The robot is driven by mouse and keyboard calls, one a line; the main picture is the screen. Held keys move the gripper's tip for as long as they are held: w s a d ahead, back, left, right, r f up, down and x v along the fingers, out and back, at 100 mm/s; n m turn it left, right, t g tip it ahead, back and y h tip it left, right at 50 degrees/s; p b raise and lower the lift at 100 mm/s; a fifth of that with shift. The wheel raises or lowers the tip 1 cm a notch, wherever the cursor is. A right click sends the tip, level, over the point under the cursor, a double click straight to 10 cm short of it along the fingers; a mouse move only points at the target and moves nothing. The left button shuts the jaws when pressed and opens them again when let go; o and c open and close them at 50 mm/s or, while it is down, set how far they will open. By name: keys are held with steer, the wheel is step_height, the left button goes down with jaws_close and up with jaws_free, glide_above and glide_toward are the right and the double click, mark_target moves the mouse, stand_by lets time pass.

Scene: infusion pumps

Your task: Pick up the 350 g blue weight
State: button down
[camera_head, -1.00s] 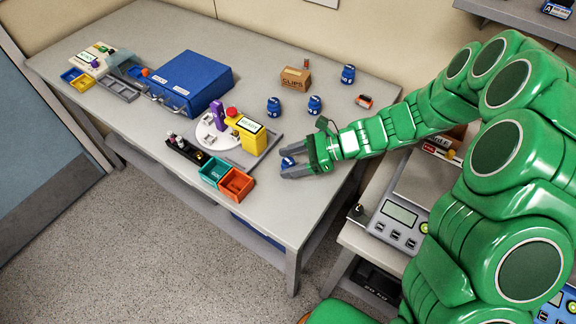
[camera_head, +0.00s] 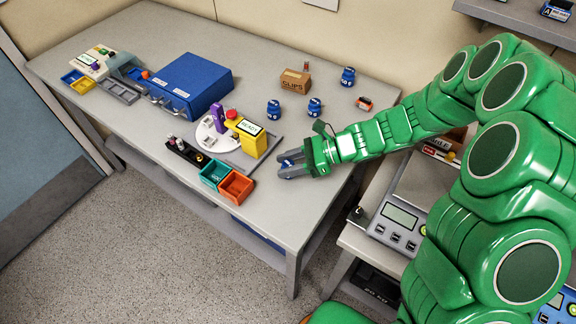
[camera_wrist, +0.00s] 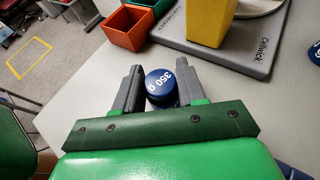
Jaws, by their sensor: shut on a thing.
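The blue weight marked 350 g (camera_wrist: 161,86) sits between the two grey fingers of my gripper (camera_wrist: 155,90) in the wrist view. In the head view my gripper (camera_head: 288,168) is shut on this weight (camera_head: 287,163), near the table's front right part. The fingers hide part of its sides. I cannot tell whether its base touches the table. Three other blue weights stand farther back: one on the left (camera_head: 274,109), one in the middle (camera_head: 314,107), one at the back (camera_head: 347,76).
The yellow device (camera_head: 249,137) on a grey base is left of my gripper, with orange (camera_head: 235,186) and teal (camera_head: 213,174) bins nearby. A cardboard box (camera_head: 294,80) stands behind. A scale (camera_head: 401,216) is on the lower right. The table's front right is mostly clear.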

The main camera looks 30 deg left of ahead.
mark_target(289, 164)
steer(key=shift+r, duration=0.15)
steer(key=shift+r, duration=0.2)
step_height(289, 164, up, 3)
steer(key=shift+s+d+f, duration=0.1)
steer(key=shift+d, duration=0.05)
steer(key=s+d+r, duration=0.9)
steer(key=d, duration=0.1)
steer(key=shift+d+r, duration=0.15)
steer(key=shift+r, duration=0.1)
